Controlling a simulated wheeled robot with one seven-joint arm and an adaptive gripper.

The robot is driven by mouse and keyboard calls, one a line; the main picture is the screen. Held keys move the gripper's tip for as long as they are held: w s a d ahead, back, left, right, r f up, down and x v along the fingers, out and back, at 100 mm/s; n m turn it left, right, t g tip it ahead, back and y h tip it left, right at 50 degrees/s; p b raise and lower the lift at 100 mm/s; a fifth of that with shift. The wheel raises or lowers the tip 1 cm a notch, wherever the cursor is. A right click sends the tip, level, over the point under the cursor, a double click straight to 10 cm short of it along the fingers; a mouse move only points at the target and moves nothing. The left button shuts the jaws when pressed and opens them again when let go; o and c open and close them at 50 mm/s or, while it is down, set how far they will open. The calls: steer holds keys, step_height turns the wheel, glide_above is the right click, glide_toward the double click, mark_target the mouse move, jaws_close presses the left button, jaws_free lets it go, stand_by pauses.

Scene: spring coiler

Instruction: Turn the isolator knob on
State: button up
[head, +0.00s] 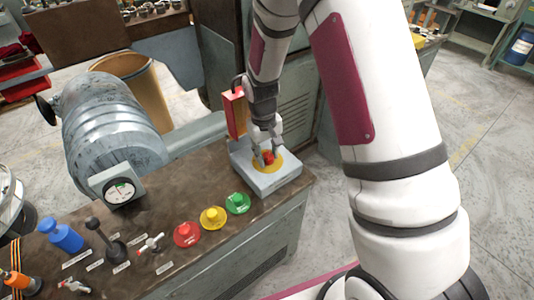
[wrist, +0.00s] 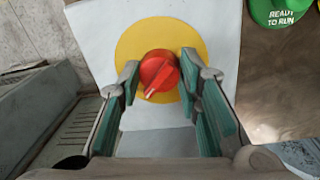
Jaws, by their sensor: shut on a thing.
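The isolator knob (wrist: 158,75) is red with a raised grip bar and a pale pointer line, on a yellow disc (wrist: 134,40). In the wrist view the bar is tilted, with the pale line toward the lower left. In the head view the knob (head: 268,157) is on top of a pale grey box (head: 272,181) at the bench's right end. My gripper (wrist: 157,84) points down over the box, its green-padded fingers shut on the knob from both sides. The fingers partly hide the disc.
Red (head: 187,234), yellow (head: 213,217) and green (head: 238,203) buttons stand left of the box. A grey cylindrical machine housing (head: 108,130) with a dial gauge (head: 120,190) stands farther left. An upright red-orange piece (head: 234,112) is close behind my gripper. Floor is open at right.

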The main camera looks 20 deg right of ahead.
stand_by(0.4)
steer(key=o, duration=1.1)
steer(key=shift+o, duration=0.2)
step_height(320, 180, up, 12)
steer(key=shift+a, duration=0.45)
steer(key=s+r+t, duration=0.2)
steer(key=s+r, duration=0.7)
steer(key=s, duration=0.4)
steer(key=s+d+r+m+t, duration=0.1)
steer(key=s+r+t, duration=0.1)
steer(key=s+r, duration=0.7)
steer(key=s, duration=0.3)
steer(key=shift+s+d+t+y, duration=0.25)
steer(key=shift+s+t+y, duration=0.15)
